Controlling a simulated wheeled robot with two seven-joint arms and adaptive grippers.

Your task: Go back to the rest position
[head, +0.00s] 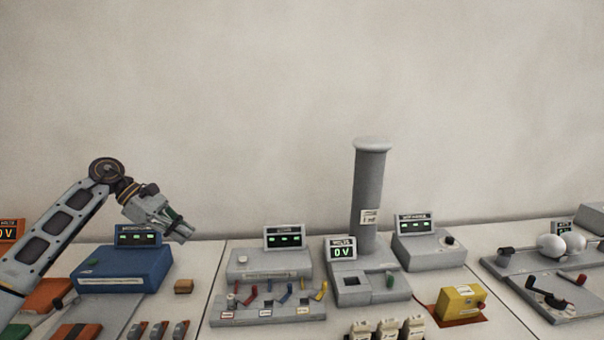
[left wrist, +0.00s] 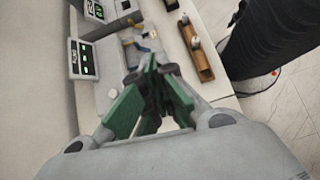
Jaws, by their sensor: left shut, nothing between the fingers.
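My left gripper (head: 174,228) is raised above the table at the left of the head view, to the right of and above the blue box (head: 122,272) with its small display. Its green-padded fingers also show in the left wrist view (left wrist: 152,68), with their tips together and nothing between them. The gripper points down and to the right and touches nothing that I can see. My right gripper is in neither view.
Grey instruments, a tall grey column (head: 369,195), a switch panel (head: 268,306) and a yellow box (head: 461,303) stand on the white table. A small brown block (head: 184,286) lies near the blue box. The wall behind is bare, and the space above the devices is free.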

